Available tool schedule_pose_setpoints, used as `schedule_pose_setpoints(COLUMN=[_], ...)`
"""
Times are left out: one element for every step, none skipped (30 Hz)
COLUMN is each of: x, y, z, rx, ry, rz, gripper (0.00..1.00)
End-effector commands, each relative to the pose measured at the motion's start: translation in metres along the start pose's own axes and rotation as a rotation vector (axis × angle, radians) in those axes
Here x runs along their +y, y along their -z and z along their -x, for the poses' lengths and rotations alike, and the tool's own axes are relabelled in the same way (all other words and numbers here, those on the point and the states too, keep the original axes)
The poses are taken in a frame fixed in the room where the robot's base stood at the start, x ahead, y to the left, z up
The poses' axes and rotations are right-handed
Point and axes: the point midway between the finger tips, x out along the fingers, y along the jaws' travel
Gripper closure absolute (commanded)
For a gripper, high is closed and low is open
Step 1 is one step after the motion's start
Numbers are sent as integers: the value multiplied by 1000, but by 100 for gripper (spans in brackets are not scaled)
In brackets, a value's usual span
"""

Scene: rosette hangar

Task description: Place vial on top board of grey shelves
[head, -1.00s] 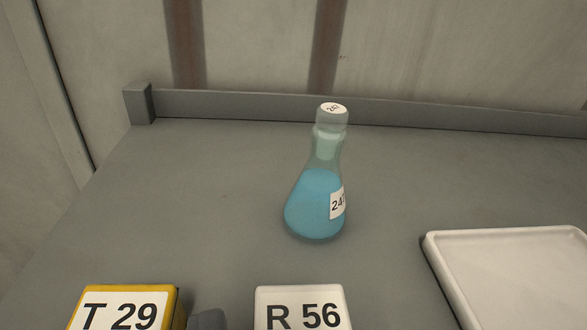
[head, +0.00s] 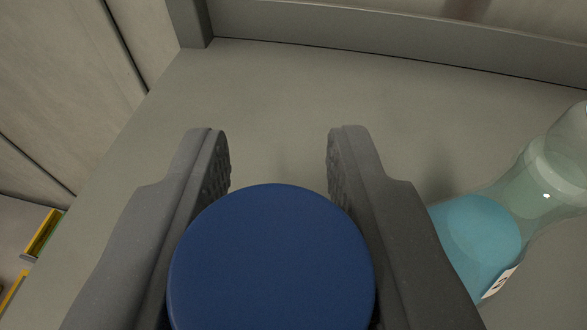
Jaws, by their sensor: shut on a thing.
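My gripper (head: 280,158) is shut on the vial (head: 272,258), with one grey finger on each side of it. Only the vial's round dark blue top shows, seen from above; its body and base are hidden beneath. The vial is over a grey board (head: 270,95) with a raised back rim, which looks like the top board of the grey shelves. I cannot tell whether the vial touches the board.
A glass flask (head: 475,240) with blue liquid is close by my right finger and looks tilted in this view. A corner post (head: 190,22) ends the back rim (head: 380,32). Yellow-edged things (head: 42,235) lie lower, past the board's left edge. Bare board lies ahead of my fingers.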

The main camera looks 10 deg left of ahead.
Motion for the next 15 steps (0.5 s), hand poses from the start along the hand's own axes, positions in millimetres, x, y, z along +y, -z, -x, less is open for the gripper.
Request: schedule_pose_setpoints(x=[1,1,1,1,1,1,1,1,1,1,1,1,1,1,1], y=[2,0,-2,-3,-4,-5,-5,-6,-9,-11,-13,-14,-15,-17,-19], z=[-7,-6,-6,-6,-6,-6,-6,-6,-8,-9,-9,-9,-8,-9,-10], rx=[-4,-4,-4,-5,-5,-2,-1,-1,-4,-7,-7,-4,-1,-2,-5], ry=[0,0,0,0,0,0,0,0,0,0,0,0,0,0,0], rz=[0,0,0,0,0,-1,-1,-1,-1,-1,-1,-1,-1,-1,-1], gripper=[99,99,99,99,99,99,99,99,99,99,99,99,99,99,99])
